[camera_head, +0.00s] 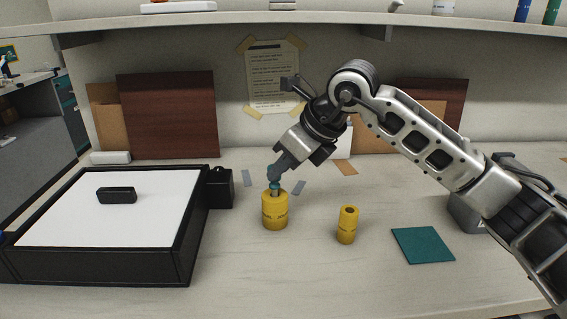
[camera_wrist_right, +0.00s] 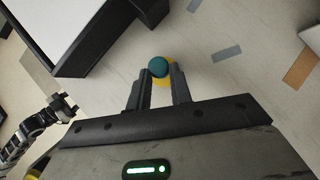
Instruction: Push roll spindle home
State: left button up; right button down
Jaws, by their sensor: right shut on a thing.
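A thick yellow cylinder (camera_head: 275,212) stands upright on the counter, with a teal-topped spindle (camera_head: 275,186) upright at its top. My right gripper (camera_head: 275,183) comes down from the upper right and is shut on the spindle's upper part. In the right wrist view the round teal top (camera_wrist_right: 158,68) lies between the fingertips, with the yellow cylinder (camera_wrist_right: 167,82) partly hidden below. How deep the spindle sits is hidden. A dark arm end at the left of the right wrist view looks like my left gripper (camera_wrist_right: 66,106); its jaws are too small to read.
A smaller yellow cylinder (camera_head: 347,226) with a dark hole on top stands to the right. A teal mat (camera_head: 422,245) lies further right. A black-rimmed tray (camera_head: 100,267) with a black block (camera_head: 117,195) fills the left. A black box (camera_head: 219,190) adjoins it. The front middle counter is clear.

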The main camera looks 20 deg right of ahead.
pick_arm(q)
jog(key=shift+s+f+b, duration=0.2)
jog(key=shift+f+b, duration=0.55)
jog(key=shift+f, duration=0.35)
pick_arm(e)
jog(key=shift+f, duration=1)
jog(key=c, duration=1.2)
grip_release()
pick_arm(q)
jog(key=r, duration=0.3)
jog(key=shift+w+d+r+t, duration=0.25)
jog(key=shift+d+r+t, duration=0.05)
jog(key=shift+r, duration=0.05)
pick_arm(e)
jog(key=v, duration=1.6)
jog(key=shift+r, duration=0.1)
